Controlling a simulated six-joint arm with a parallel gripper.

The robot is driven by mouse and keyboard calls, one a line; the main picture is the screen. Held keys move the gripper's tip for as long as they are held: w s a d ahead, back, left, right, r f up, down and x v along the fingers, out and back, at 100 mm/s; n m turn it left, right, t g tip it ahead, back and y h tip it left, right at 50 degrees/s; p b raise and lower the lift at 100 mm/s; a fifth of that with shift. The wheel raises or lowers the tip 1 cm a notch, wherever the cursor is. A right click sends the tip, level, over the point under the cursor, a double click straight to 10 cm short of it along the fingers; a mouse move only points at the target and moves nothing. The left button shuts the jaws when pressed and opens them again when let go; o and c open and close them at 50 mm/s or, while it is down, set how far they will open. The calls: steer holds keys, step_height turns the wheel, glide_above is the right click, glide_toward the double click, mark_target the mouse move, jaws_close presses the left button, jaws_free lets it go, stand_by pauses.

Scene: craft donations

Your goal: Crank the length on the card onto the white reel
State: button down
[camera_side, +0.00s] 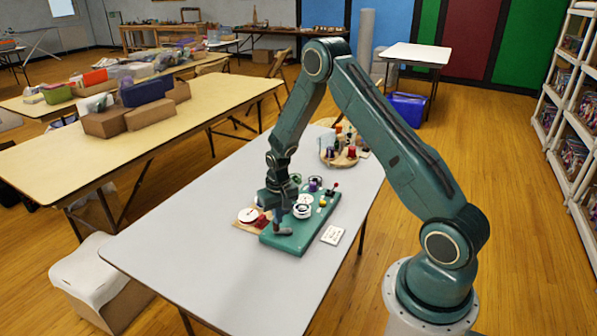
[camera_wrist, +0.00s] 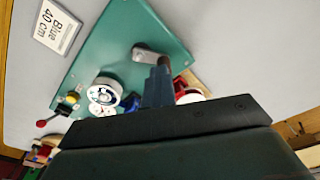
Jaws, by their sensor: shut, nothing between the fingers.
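The card (camera_side: 332,235) lies flat on the table beside the green board (camera_side: 283,243); in the wrist view the card (camera_wrist: 57,27) reads "Blue 40 cm". The white reel (camera_side: 302,212) sits on the board, and it also shows in the wrist view (camera_wrist: 100,93). A grey crank arm (camera_wrist: 146,54) with a dark handle is at one end of the board; it also shows in the side view (camera_side: 283,231). My gripper (camera_side: 276,222) is shut and low at the crank, its fingers (camera_wrist: 159,80) close to the handle. Whether they touch it is unclear. A blue piece (camera_wrist: 130,102) is partly hidden beside the reel.
A red-knobbed lever (camera_side: 335,187) and a yellow piece (camera_side: 322,203) are at the board's far end. A white disc (camera_side: 248,215) and a red piece lie left of the board. A round wooden tray (camera_side: 329,159) of spools stands behind. The table's near part is clear.

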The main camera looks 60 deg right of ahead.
steer(key=shift+g+y, duration=0.4)
steer(key=shift+g, duration=0.1)
steer(key=s+a+f, duration=0.2)
steer(key=f, duration=0.1)
steer(key=shift+s+f, duration=0.2)
steer(key=c, duration=2)
jaws_free()
steer(key=shift+r, duration=0.1)
steer(key=shift+o, duration=0.8)
steer(key=shift+w+r, duration=0.15)
steer(key=shift+r, duration=1.75)
steer(key=shift+w+d+r, duration=0.1)
steer(key=shift+d+r, duration=0.05)
steer(key=shift+r, duration=0.8)
steer(key=shift+d+r, duration=0.1)
steer(key=shift+r, duration=0.8)
